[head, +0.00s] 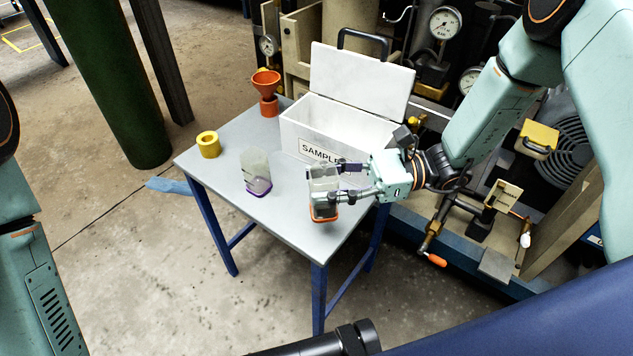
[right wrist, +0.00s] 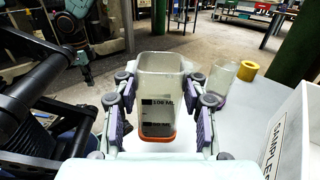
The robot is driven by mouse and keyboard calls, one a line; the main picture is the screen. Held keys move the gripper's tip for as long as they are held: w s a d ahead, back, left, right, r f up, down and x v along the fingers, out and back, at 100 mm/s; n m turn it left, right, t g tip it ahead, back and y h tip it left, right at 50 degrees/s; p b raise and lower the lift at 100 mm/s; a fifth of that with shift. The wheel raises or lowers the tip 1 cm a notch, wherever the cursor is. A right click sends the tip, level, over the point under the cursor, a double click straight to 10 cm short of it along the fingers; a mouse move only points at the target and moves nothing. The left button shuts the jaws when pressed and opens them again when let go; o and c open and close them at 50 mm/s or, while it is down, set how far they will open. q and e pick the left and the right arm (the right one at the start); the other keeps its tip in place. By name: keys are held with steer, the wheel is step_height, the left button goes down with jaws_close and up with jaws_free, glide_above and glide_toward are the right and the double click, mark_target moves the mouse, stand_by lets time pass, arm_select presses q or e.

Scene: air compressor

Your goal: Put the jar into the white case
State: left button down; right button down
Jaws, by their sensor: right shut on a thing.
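A clear, squarish jar with an orange base (head: 324,213) is held in my right gripper (head: 330,183). The right wrist view shows this jar (right wrist: 160,85) upright between the two fingers, with black volume marks on its side. It is over the right front part of the table; I cannot tell its height above the top. The open white case (head: 345,128), labelled SAMPLES, stands behind it with its lid raised. A second clear jar with a purple base (head: 256,172) stands on the table to the left. My left gripper is not in view.
The small grey table (head: 225,160) with blue legs also holds a yellow ring (head: 207,144) and an orange funnel (head: 266,84) on an orange piece. Compressor machinery with gauges (head: 444,23) stands behind and right. The table's front middle is clear.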

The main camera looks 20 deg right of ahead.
mark_target(327, 206)
steer(key=shift+d+f+b, duration=0.3)
steer(key=shift+f+b, duration=0.2)
steer(key=shift+f, duration=0.3)
step_height(327, 206, down, 2)
steer(key=shift+f+b, duration=0.1)
steer(key=shift+b, duration=0.7)
steer(key=shift+f+b, duration=0.4)
steer(key=shift+f, duration=0.15)
steer(key=shift+f+b, duration=0.5)
steer(key=shift+f, duration=0.05)
steer(key=c, duration=0.7)
jaws_free()
steer(key=shift+o, duration=0.2)
steer(key=shift+a, duration=0.1)
steer(key=d, duration=0.8)
steer(key=shift+s+p, duration=0.4)
steer(key=shift+p, duration=0.05)
